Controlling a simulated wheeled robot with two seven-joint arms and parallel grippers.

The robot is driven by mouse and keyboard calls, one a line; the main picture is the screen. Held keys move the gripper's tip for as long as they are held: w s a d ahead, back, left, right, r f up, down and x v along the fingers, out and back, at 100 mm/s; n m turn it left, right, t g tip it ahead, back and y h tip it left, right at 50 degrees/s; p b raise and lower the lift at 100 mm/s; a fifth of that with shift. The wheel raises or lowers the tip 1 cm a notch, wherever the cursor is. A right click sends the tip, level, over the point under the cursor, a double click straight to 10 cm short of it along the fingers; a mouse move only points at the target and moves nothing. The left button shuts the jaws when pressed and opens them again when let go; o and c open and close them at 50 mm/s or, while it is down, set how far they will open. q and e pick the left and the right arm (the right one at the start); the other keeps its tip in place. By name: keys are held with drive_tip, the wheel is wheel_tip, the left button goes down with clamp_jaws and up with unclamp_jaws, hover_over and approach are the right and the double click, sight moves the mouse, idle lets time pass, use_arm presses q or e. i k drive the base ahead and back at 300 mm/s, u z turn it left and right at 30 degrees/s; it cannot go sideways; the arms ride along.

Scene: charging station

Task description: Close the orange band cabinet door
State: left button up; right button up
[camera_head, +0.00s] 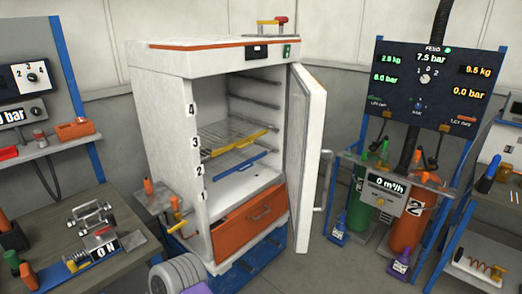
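A white cabinet (165,120) with an orange band (205,46) along its top stands left of centre. Its white door (309,150) is hinged on the right and stands wide open, swung out toward me. A long vertical handle (326,180) is on the door's outer face. Inside are wire shelves, one with a yellow front edge (235,143) and one with a blue front edge (240,165). An orange drawer (250,220) is at the bottom.
A workbench (95,275) with tools is at the left. A gauge panel (425,85) with a green and an orange cylinder (405,235) below stands at the right. Grey weight discs (178,275) are at the bottom. Floor (315,265) is clear in front of the door.

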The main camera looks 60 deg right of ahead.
sight(306, 103)
drive_tip(key=u, duration=0.8)
drive_tip(key=k, duration=1.9)
drive_tip(key=z, duration=2.55)
drive_tip(key=i, duration=1.45)
drive_tip(key=z, duration=0.45)
